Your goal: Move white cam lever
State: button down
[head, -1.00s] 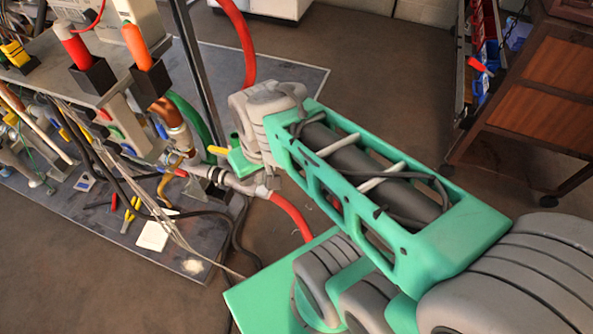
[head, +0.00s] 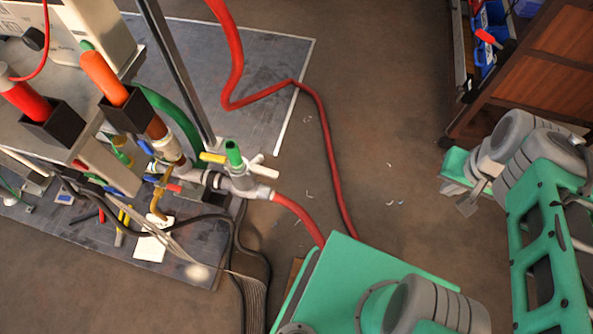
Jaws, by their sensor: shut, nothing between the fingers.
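A white cam lever (head: 264,172) sticks out to the right from the pipe fitting (head: 238,181), where the red hose (head: 298,216) joins the heater piping. A yellow lever (head: 212,157) and a green handle (head: 233,153) sit beside it. A second small white tab shows just above the white lever; I cannot tell whether it is part of it. My gripper (head: 467,205) is at the right, well apart from the fitting, above the floor. It is shut and holds nothing. My wrist partly hides it.
Orange (head: 104,76) and red (head: 24,98) handled tools stand in black holders on the bench at left. A metal post (head: 178,70) rises behind the fitting. A wooden cabinet (head: 548,62) stands at the upper right. Open floor lies between the red hose and my gripper.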

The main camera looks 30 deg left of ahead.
aim_at(263, 173)
jog(key=z, duration=0.05)
jog(key=k, duration=1.9)
jog(key=u, duration=2.05)
jog(key=i, duration=0.95)
